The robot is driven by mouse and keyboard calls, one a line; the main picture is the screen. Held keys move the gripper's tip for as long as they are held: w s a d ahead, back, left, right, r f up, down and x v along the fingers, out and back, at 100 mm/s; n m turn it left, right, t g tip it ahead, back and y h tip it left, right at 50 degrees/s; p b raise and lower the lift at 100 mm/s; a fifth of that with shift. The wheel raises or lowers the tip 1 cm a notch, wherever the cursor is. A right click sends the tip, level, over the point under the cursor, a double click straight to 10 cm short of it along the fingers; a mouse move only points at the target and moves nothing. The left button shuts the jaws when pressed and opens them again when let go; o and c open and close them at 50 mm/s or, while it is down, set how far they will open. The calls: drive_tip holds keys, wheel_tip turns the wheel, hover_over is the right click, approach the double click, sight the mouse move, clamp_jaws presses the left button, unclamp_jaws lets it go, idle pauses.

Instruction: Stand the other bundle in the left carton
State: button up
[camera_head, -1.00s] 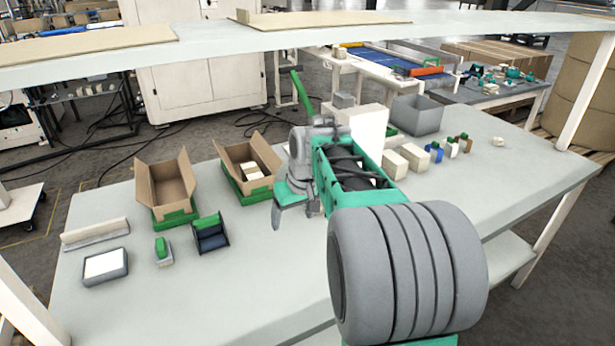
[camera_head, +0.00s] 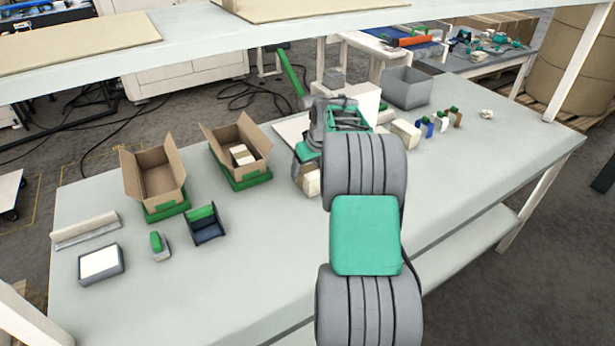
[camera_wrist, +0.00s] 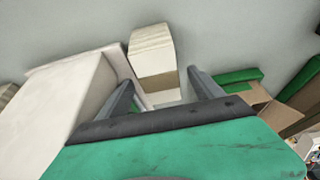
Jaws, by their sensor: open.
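The left carton (camera_head: 160,179) is open, upright and looks empty on its green base. The other carton (camera_head: 241,178) stands to its right with a cream bundle (camera_head: 242,155) inside. Another cream bundle with a brown band (camera_wrist: 152,52) lies between and just beyond my fingertips in the wrist view. In the head view what looks like this bundle (camera_head: 312,184) shows below my wrist, partly hidden by my arm. My gripper (camera_wrist: 157,78) is open, one finger on each side of the bundle; contact cannot be told.
A white box (camera_wrist: 62,95) stands close left of my gripper in the wrist view. A carton flap (camera_wrist: 251,97) and green base are at the right. A cream block (camera_head: 405,133), small coloured items and a grey bin (camera_head: 407,88) stand farther right.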

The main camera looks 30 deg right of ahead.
drive_tip(key=shift+f, duration=0.3)
drive_tip(key=shift+c, duration=0.2)
drive_tip(key=shift+r, duration=0.1)
clamp_jaws()
idle(0.8)
